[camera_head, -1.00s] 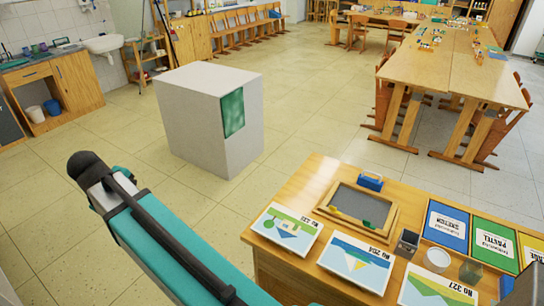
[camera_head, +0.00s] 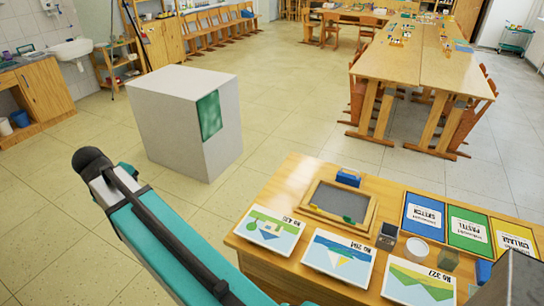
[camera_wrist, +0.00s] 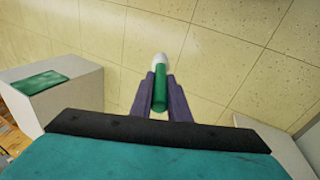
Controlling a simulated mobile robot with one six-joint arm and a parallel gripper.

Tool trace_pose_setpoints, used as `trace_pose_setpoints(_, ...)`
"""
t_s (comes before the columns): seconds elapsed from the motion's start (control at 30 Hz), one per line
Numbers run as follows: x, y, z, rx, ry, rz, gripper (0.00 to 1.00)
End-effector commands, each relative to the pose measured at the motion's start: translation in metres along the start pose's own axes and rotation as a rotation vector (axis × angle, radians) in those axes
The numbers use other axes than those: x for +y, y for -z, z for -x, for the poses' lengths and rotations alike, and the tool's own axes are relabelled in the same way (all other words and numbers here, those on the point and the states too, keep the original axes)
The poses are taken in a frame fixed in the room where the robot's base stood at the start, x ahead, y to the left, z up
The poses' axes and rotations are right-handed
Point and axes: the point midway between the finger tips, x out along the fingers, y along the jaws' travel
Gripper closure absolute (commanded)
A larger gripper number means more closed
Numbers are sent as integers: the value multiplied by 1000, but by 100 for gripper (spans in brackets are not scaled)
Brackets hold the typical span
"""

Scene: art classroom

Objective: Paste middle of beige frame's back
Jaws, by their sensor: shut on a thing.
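My gripper (camera_wrist: 160,95), seen in the wrist view, is shut on a green glue stick (camera_wrist: 160,88). The stick's white end (camera_wrist: 160,59) points away from me, over bare floor. A beige wooden frame (camera_head: 337,200) lies on the wooden table in the head view, with its dark grey back panel facing up. Small yellow and green pieces sit at its near edge. The gripper's fingers are not clearly visible in the head view, and the frame does not show in the wrist view.
A pale block (camera_head: 180,115) with a green panel stands on the floor. Floor between block and table is clear.

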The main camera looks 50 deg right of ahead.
Motion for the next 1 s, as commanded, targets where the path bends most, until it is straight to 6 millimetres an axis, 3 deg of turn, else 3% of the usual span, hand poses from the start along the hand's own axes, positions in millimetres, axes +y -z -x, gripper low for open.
trace_pose_setpoints(0.1, 36, -14, -9, -31, -3, -84, 100)
trace_pose_setpoints(0.47, 128, -66, -36, -116, -14, -327, 100)
trace_pose_setpoints(1.0, 250, -175, -71, -244, -34, -690, 100)
